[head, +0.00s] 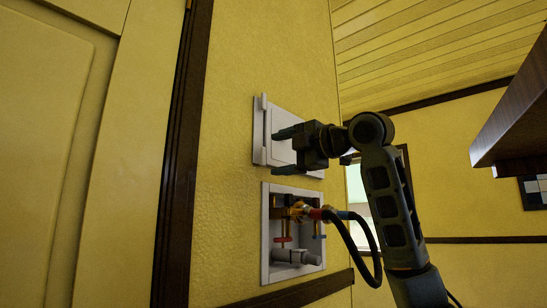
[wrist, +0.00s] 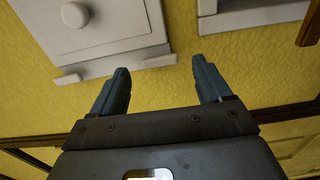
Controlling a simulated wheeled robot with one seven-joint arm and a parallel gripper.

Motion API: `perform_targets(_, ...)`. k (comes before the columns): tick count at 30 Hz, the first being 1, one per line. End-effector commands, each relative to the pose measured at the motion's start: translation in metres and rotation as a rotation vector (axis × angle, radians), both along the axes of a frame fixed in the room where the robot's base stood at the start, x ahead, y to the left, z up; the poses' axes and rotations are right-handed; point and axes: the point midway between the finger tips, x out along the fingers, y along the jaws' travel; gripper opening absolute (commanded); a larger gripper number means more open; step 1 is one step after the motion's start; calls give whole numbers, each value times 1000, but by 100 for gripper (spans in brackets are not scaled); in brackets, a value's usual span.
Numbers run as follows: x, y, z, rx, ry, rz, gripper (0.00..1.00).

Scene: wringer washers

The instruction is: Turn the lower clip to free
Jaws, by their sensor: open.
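A pale grey hatch panel (head: 293,117) is on the yellow wall; its round knob (wrist: 75,15) shows in the wrist view. Narrow pale pieces lie along its edge there: a short tab (wrist: 67,78) and a longer strip (wrist: 146,66) near the corner. I cannot tell surely which is the lower clip or how it is turned. My gripper (head: 279,152) is in front of the hatch's lower part, fingers toward the wall. In the wrist view its fingers (wrist: 160,66) are apart and empty, flanking part of the strip. Contact cannot be judged. My gripper hides part of the hatch.
Below the hatch is a recessed valve box (head: 265,235) with brass fittings, red and blue handles and a black hose (head: 368,262). A dark door frame (head: 188,120) stands to the left. A dark-edged overhang (head: 510,110) projects at the right. The wall left of the hatch is bare.

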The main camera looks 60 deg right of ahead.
Motion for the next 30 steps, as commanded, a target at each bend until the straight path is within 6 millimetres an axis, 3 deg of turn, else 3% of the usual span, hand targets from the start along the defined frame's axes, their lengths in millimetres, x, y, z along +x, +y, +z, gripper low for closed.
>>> perform_targets(4,-25,5,0,-3,-3,-2,78)
perform_targets(10,-43,8,0,0,-1,-1,78)
perform_targets(30,-45,9,0,0,0,0,78)
